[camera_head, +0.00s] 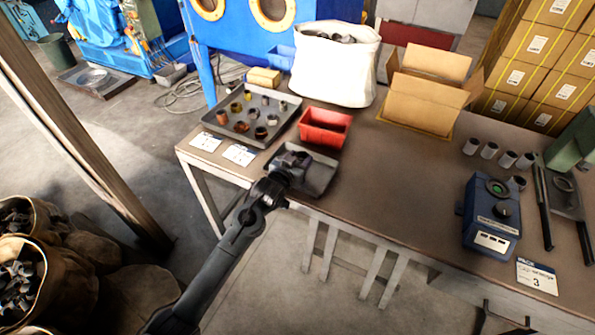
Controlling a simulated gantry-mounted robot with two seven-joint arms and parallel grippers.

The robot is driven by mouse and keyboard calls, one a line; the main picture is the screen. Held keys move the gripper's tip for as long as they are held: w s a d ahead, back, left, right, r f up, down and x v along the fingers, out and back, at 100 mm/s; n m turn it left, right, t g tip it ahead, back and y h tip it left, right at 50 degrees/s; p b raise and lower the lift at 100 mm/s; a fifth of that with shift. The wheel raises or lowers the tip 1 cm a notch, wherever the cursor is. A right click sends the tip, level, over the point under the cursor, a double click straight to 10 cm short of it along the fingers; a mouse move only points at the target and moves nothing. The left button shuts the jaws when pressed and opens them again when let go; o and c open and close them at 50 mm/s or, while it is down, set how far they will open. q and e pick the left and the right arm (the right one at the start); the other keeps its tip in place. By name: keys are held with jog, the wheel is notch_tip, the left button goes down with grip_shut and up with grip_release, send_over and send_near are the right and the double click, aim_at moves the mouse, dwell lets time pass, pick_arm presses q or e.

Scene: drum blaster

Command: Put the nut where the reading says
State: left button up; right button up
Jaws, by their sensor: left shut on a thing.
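My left gripper (292,162) is shut over a shallow grey tray (322,176) at the table's front left edge. What it grips is hidden by its own dark body. Several nuts and ring-shaped parts (241,126), dark, brassy and reddish, lie spaced out on a flat grey tray (215,119) behind it to the left. A blue instrument (490,222) with a green round face (498,187) and a dark knob stands at the table's right; its reading is too small to tell. My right gripper (505,320) shows only as dark parts at the bottom edge; its jaws are unclear.
A red bin (325,128) stands just behind the grey tray. Two white cards (239,155) lie at the table's left; another card (537,276) ends in "3". A white sack (335,70), an open carton (422,100) and several grey cylinders (489,150) stand farther back. The table's middle is clear.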

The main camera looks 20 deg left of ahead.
pick_arm(q)
jog(key=shift+a+f, duration=0.15)
jog(key=shift+a, duration=0.1)
notch_tip(320, 180, down, 4)
jog(key=shift+r+b, duration=0.1)
jog(key=shift+b, duration=0.8)
